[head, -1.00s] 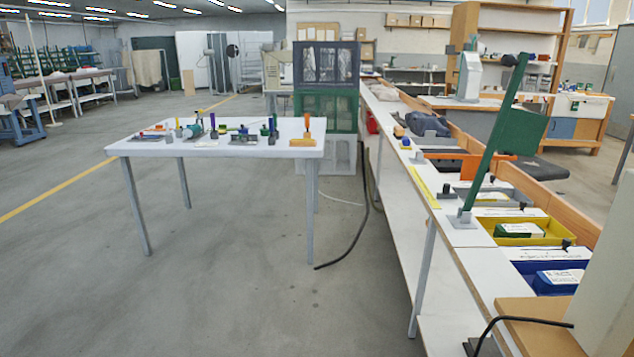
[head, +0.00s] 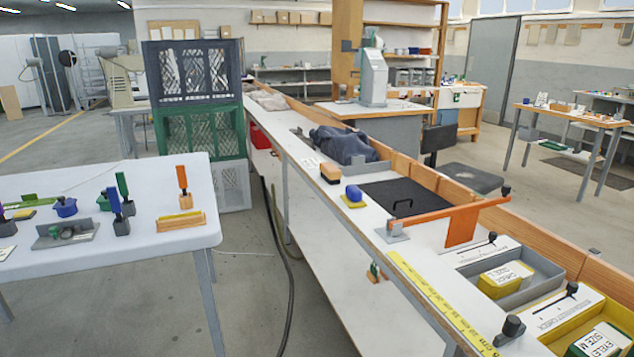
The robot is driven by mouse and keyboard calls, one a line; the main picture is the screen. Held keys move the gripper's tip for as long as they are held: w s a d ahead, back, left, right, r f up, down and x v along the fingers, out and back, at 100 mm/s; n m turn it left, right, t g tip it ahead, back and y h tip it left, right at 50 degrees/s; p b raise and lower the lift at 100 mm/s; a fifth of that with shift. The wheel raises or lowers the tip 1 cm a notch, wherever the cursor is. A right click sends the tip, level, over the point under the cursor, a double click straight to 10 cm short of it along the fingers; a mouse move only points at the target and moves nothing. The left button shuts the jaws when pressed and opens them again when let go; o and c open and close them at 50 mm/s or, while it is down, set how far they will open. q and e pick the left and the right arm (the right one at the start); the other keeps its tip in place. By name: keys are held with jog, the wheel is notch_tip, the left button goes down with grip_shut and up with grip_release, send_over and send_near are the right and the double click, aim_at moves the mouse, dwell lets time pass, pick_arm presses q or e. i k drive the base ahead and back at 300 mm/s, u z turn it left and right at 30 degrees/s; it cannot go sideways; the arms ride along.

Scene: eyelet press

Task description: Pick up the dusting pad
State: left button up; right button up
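A small yellow pad with a round blue knob (head: 353,196) sits on the white bench top (head: 330,212), near its left edge. It looks like the dusting pad, though no label shows. It stands upright beside the black mat and just in front of a brown-and-black block (head: 331,173). Nothing touches it from above. Neither of my grippers is in view.
A hinged orange arm (head: 450,217) crosses the bench above the black mat (head: 400,202). Grey (head: 510,290) and yellow bins stand nearer. A white table (head: 150,240) with small tools is at left. Stacked crates (head: 197,128) stand behind it. Floor between table and bench is narrow.

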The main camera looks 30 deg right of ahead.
aim_at(354, 199)
jog(key=z, duration=0.25)
jog(key=i, duration=0.3)
jog(key=z, duration=0.75)
